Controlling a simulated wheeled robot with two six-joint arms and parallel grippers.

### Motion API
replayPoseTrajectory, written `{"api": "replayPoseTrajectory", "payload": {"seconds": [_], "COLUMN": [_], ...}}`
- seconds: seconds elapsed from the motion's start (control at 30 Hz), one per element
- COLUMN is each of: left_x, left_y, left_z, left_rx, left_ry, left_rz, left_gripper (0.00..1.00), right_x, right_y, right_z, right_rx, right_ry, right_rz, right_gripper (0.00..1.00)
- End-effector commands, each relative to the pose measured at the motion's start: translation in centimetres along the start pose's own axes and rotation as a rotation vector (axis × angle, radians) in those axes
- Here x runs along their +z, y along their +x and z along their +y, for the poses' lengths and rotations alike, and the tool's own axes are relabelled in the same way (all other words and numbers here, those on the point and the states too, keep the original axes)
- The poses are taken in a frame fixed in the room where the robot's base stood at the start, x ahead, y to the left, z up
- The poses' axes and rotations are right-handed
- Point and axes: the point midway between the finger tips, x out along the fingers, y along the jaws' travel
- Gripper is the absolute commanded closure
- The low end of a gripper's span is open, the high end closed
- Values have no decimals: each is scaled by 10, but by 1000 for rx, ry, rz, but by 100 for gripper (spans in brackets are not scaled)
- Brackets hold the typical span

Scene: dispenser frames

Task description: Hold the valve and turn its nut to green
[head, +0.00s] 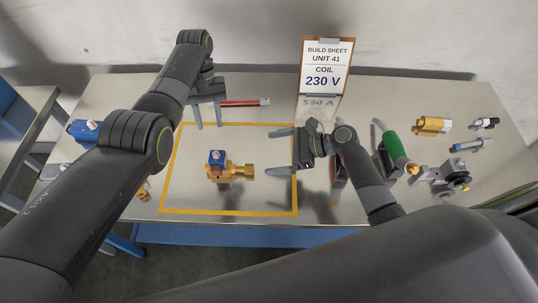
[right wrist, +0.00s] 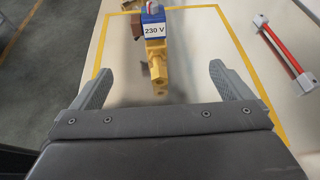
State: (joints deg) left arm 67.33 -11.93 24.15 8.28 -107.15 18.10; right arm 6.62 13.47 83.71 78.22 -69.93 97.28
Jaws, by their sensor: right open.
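The brass valve (head: 238,171) lies inside the yellow outline on the table, with a blue coil (head: 216,160) at its left end. In the right wrist view the coil (right wrist: 154,28) reads 230 V, and the brass end (right wrist: 158,72) points toward my gripper. My left gripper (head: 208,122) is open and empty, behind the valve near the outline's back edge. Neither touches the valve.
A sign (head: 323,80) reading Unit 41, coil 230 V stands at the back. A red bar (head: 244,102) lies behind the outline. A green-handled tool (head: 393,147) and brass and grey parts (head: 432,125) are at the right. Another blue coil (head: 84,129) is at the left.

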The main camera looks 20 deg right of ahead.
Motion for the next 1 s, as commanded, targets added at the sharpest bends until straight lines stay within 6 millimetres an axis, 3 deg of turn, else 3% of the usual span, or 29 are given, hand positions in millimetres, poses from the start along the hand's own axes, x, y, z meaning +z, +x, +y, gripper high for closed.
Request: {"api": "replayPoseTrajectory", "payload": {"seconds": [0.13, 0.47, 1.0], "left_x": [0, 0, 0], "left_y": [0, 0, 0], "left_z": [0, 0, 0], "left_rx": [0, 0, 0], "left_ry": [0, 0, 0], "left_rz": [0, 0, 0], "left_gripper": [64, 64, 64], "right_x": [9, 12, 14], "right_y": [16, 35, 140], "right_z": [15, 19, 26], "right_rx": [54, 65, 66], "right_ry": [10, 14, 14], "right_rz": [-17, -21, -21], "right_gripper": [1, 1, 1]}}
